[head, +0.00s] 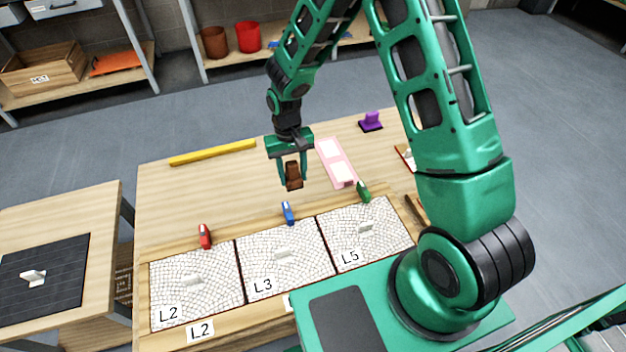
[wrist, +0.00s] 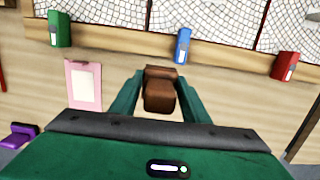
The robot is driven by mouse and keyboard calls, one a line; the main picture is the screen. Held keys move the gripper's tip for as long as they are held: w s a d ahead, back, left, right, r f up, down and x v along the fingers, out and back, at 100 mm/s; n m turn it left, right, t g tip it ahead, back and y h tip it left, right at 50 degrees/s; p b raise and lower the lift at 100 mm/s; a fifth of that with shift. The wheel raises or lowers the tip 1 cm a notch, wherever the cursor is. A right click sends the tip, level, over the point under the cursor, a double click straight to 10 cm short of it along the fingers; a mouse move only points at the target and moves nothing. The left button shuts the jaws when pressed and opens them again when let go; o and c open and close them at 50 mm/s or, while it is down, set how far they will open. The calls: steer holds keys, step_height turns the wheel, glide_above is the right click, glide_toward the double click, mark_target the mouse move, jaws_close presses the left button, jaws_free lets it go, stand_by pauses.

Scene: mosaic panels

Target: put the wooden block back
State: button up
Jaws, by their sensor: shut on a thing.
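The brown wooden block (head: 293,176) is held between the fingers of my gripper (head: 292,172), above the table behind the mosaic panels. In the wrist view the block (wrist: 160,92) sits between the two green fingers of my gripper (wrist: 157,95). I cannot tell from these views how high it is above the table top. The pink board with pale rectangles (head: 336,163) lies to the right of the block in the head view.
Mosaic panels L2 (head: 195,290), L3 (head: 283,262) and L5 (head: 364,235) lie in a row in front. Red (head: 205,237), blue (head: 288,213) and green (head: 364,191) pieces stand along their back edge. A yellow bar (head: 213,153) and purple object (head: 371,121) lie farther back.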

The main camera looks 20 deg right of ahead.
steer(key=w+d+f, duration=0.2)
steer(key=d, duration=0.1)
steer(key=w+d+f, duration=0.2)
steer(key=d, duration=0.1)
steer(key=w+d+f, duration=0.2)
steer(key=shift+w+d+f, duration=0.2)
steer(key=shift+d+f, duration=0.05)
steer(key=shift+d, duration=0.15)
steer(key=shift+f, duration=2.05)
steer(key=shift+d, duration=0.1)
steer(key=o, duration=1.1)
steer(key=shift+f, duration=0.1)
steer(key=shift+o, duration=0.3)
step_height(320, 180, up, 12)
steer(key=w, duration=0.1)
steer(key=shift+w, duration=0.3)
